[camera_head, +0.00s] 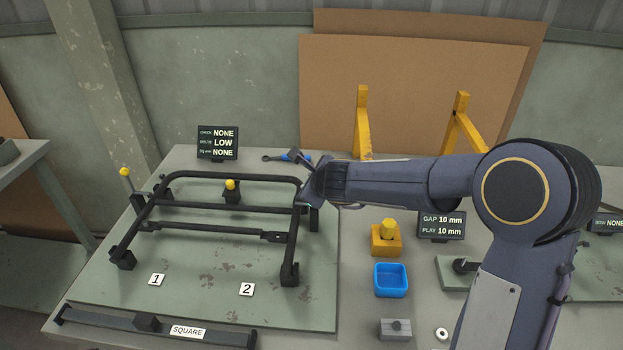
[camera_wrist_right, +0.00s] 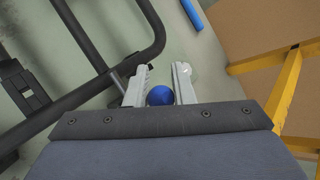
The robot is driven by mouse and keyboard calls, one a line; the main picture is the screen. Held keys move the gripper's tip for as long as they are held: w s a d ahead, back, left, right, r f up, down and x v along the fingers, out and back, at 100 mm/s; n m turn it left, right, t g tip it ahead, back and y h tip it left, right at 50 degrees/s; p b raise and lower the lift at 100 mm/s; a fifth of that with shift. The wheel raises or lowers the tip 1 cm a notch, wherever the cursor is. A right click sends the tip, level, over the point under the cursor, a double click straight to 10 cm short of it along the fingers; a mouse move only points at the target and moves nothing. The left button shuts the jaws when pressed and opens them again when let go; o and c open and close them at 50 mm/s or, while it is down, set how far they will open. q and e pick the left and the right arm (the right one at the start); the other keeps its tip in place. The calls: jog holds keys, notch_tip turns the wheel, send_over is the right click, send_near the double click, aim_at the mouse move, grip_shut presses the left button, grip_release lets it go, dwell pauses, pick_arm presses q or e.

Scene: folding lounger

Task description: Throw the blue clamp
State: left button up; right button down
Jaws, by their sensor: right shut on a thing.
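The blue clamp shows as a round blue knob (camera_wrist_right: 160,95) between the fingers of my right gripper (camera_wrist_right: 161,69) in the right wrist view. The gripper is shut on this knob. A dark lever runs beside the left finger toward the black tube frame. In the head view my right arm reaches across to the frame's far right corner, and its wrist hides the knob and most of the clamp. The black lounger frame (camera_head: 228,177) lies on the green fixture plate (camera_head: 205,290). My left gripper is not in view.
Two yellow-knobbed clamps (camera_head: 124,171) (camera_head: 230,184) stand at the frame's left and back. A blue-handled tool (camera_head: 272,157) lies behind the frame, near my wrist. A display (camera_head: 217,143) stands at the back. A blue tray (camera_head: 390,280) and yellow block (camera_head: 385,241) sit right of the plate.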

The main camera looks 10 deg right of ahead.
jog(key=shift+d+f, duration=0.1)
jog(key=shift+d, duration=0.05)
jog(key=c, duration=1.3)
grip_release()
jog(key=shift+o, duration=0.2)
jog(key=shift+s+r, duration=0.25)
jog(key=shift+r, duration=0.1)
jog(key=a+p+v, duration=0.1)
jog(key=p+v, duration=0.1)
jog(key=v, duration=0.5)
jog(key=shift+d, duration=0.45)
jog(key=shift+s, duration=0.1)
